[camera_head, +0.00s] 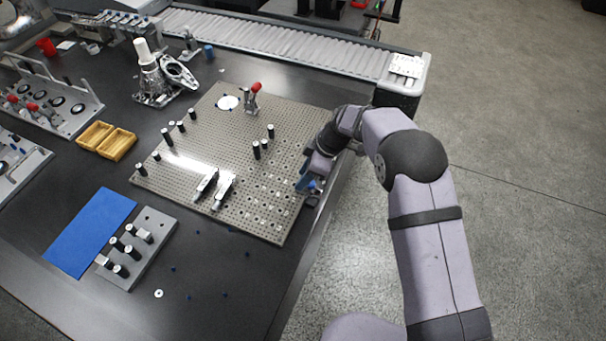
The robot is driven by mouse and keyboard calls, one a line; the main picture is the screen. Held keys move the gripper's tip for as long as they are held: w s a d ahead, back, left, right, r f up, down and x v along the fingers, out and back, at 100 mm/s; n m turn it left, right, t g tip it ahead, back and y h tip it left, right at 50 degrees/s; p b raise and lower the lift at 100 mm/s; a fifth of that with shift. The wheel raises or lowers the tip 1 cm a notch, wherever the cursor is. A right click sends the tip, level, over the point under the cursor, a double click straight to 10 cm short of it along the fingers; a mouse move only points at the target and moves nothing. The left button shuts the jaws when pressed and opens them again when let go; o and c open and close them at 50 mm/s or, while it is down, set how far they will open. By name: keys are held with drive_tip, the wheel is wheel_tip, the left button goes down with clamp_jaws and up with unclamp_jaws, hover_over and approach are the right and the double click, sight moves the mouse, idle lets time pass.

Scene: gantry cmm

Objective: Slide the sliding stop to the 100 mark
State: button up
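My gripper (313,190) is low at the right edge of the perforated plate (240,132), with my arm reaching in from the right. It is small here and partly covered by my own wrist, so I cannot tell whether its fingers are open or shut. A small blue part (303,182) shows beside it; I cannot tell whether this belongs to the gripper or to the sliding stop. I cannot clearly make out the sliding stop, a scale or the 100 mark. Any rail at the plate's right edge is partly hidden by my wrist.
Several dark pins with light tops stand on the plate. A red-handled clamp (253,97) stands at its back, and two metal blocks (214,188) lie near its front. A grey pin block (150,245) and blue mat (92,232) are front left. A conveyor (290,42) runs behind.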

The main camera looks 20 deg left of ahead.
drive_tip(key=shift+a+f, duration=0.2)
drive_tip(key=shift+f, duration=0.15)
drive_tip(key=shift+c, duration=0.4)
clamp_jaws()
drive_tip(key=shift+w+f+b, duration=0.15)
drive_tip(key=shift+w+b, duration=1.1)
drive_tip(key=shift+w, duration=0.8)
drive_tip(key=shift+w+r, duration=0.2)
drive_tip(key=shift+w, duration=0.25)
drive_tip(key=shift+o, duration=0.4)
unclamp_jaws()
